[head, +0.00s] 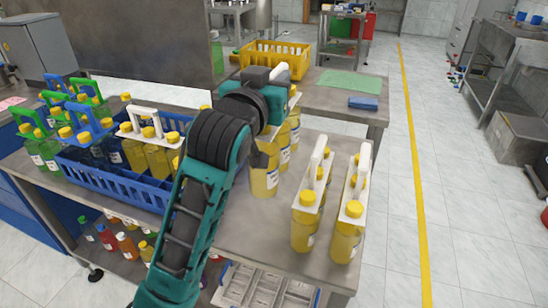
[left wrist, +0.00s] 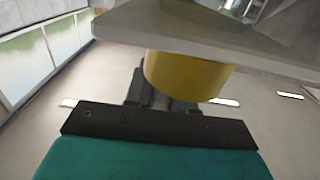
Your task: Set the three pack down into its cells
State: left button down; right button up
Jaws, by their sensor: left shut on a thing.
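My left gripper (head: 272,82) is shut on a three pack of yellow bottles (head: 265,178). The arm hides the upper part of this pack. It hangs or stands upright over the steel table, right of the blue crate; I cannot tell whether its base touches. In the left wrist view, a yellow cap (left wrist: 185,76) and the pale carrier plate (left wrist: 215,30) are close to the gripper (left wrist: 163,92). The blue crate with cells (head: 118,190) holds a white-handled yellow pack (head: 157,158) and blue-handled packs. My right gripper is out of view.
Two white-handled yellow packs (head: 306,212) (head: 347,222) stand at the table's right edge. Green-handled packs (head: 40,150) stand left of the crate. A yellow crate (head: 275,53) is on the back table with a green mat (head: 350,83). Bare table (head: 262,240) lies in front.

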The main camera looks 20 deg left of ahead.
aim_at(273, 142)
pick_arm(q)
notch_tip(273, 142, down, 8)
jog(key=shift+f+b, duration=0.2)
jog(key=shift+b, duration=0.7)
notch_tip(273, 142, down, 4)
jog(key=shift+f+b, duration=0.2)
jog(key=shift+b, duration=0.4)
jog(key=shift+f, duration=0.4)
jog(key=c, duration=1.3)
grip_release()
jog(key=shift+f, duration=0.15)
jog(key=o, duration=0.3)
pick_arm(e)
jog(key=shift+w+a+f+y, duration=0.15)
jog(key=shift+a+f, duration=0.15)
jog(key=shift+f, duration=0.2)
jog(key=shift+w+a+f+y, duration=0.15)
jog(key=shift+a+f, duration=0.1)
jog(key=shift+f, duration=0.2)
pick_arm(q)
jog(key=shift+o, duration=0.2)
